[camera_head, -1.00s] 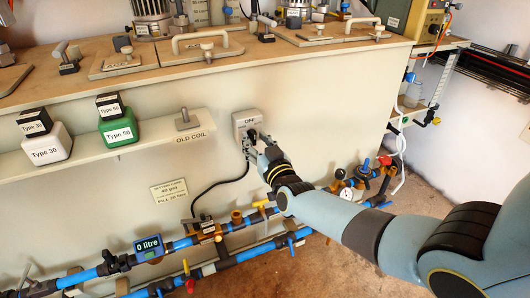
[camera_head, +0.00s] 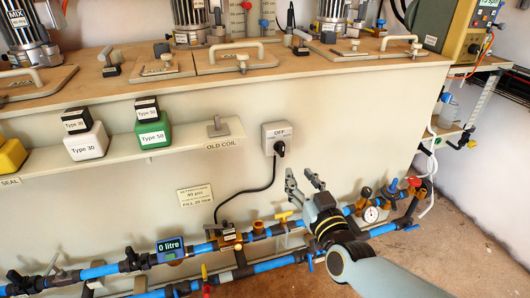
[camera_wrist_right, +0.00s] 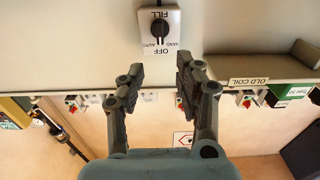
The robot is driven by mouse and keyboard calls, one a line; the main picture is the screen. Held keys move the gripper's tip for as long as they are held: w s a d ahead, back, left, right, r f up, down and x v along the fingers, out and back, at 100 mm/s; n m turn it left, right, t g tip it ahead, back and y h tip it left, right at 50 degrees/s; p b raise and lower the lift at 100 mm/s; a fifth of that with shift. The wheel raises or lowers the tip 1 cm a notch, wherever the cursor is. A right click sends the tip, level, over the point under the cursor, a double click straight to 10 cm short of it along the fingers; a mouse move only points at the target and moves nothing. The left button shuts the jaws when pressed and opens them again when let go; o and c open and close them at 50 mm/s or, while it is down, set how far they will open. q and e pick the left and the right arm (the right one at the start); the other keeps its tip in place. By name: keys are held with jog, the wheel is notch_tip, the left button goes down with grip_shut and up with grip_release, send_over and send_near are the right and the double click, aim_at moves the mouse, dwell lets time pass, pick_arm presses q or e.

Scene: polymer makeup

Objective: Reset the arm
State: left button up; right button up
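My right gripper (camera_head: 305,181) is open and empty, in front of the cabinet wall, below and to the right of the grey switch box (camera_head: 279,130). Its two fingers stand apart with nothing between them; the right wrist view shows the same open fingers (camera_wrist_right: 155,90). The switch box has a black knob and a label reading OFF, and a black cable runs down from it. In the right wrist view the switch box (camera_wrist_right: 158,31) appears upside down, beyond the fingertips and apart from them. My left gripper is not in view.
Blue pipes (camera_head: 212,244) with valves, a gauge (camera_head: 371,214) and a "0 litre" meter (camera_head: 170,249) run low along the wall. Floor is open at lower right.

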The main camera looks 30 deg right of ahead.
jog(key=s+a+f+n+g+y+p, duration=0.25)
jog(key=s+f+g, duration=0.55)
jog(key=s+f, duration=1.4)
jog(key=s+f+g, duration=0.4)
jog(key=s+f, duration=0.1)
jog(key=s, duration=0.7)
jog(key=s+f+g, duration=0.5)
jog(key=s+f, duration=0.1)
jog(key=s, duration=0.7)
jog(key=shift+s+n+y+b, duration=0.2)
jog(key=shift+n+y+b, duration=0.15)
jog(key=shift+y, duration=0.1)
jog(key=shift+o, duration=0.2)
jog(key=shift+w+a, duration=0.1)
